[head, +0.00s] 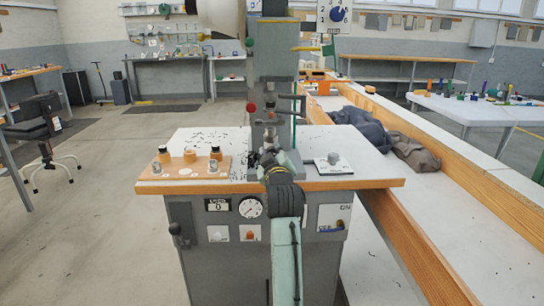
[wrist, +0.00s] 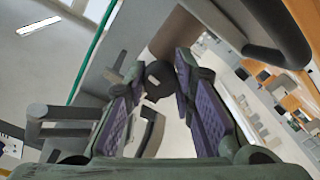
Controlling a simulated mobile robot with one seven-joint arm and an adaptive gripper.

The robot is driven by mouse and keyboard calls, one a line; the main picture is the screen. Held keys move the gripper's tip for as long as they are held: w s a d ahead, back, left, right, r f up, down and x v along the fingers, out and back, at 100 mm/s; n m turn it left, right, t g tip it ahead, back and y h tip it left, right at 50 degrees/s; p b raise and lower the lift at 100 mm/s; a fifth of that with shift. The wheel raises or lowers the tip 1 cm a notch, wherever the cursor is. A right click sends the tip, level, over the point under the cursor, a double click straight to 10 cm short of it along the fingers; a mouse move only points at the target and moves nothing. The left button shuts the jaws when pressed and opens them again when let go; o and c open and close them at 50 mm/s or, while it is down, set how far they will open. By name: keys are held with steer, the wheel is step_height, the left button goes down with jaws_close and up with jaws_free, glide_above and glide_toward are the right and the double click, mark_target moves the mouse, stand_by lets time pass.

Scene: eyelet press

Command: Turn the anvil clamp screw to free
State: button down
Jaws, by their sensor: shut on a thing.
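The grey eyelet press (head: 272,95) stands on a white-topped bench, with its anvil area low on the column. My gripper (head: 269,160) reaches this area from the front and hides most of it in the head view. In the wrist view my gripper (wrist: 160,72) has its two purple-padded fingers on either side of a dark round knob (wrist: 158,76), near the fingertips. This looks like the anvil clamp screw, and the gripper is shut on it. The screw's turn position cannot be read. The screw itself is hidden in the head view.
A wooden tray (head: 150,187) with several small pots sits on the bench left of the press. A white plate with a knob (head: 333,162) lies to the right. A red ball knob (head: 251,107) and levers stick out from the column above my gripper.

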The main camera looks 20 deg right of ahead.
steer(key=shift+n, duration=0.9)
steer(key=c, duration=1.3)
jaws_free()
steer(key=v, duration=1.2)
steer(key=shift+a+r, duration=0.1)
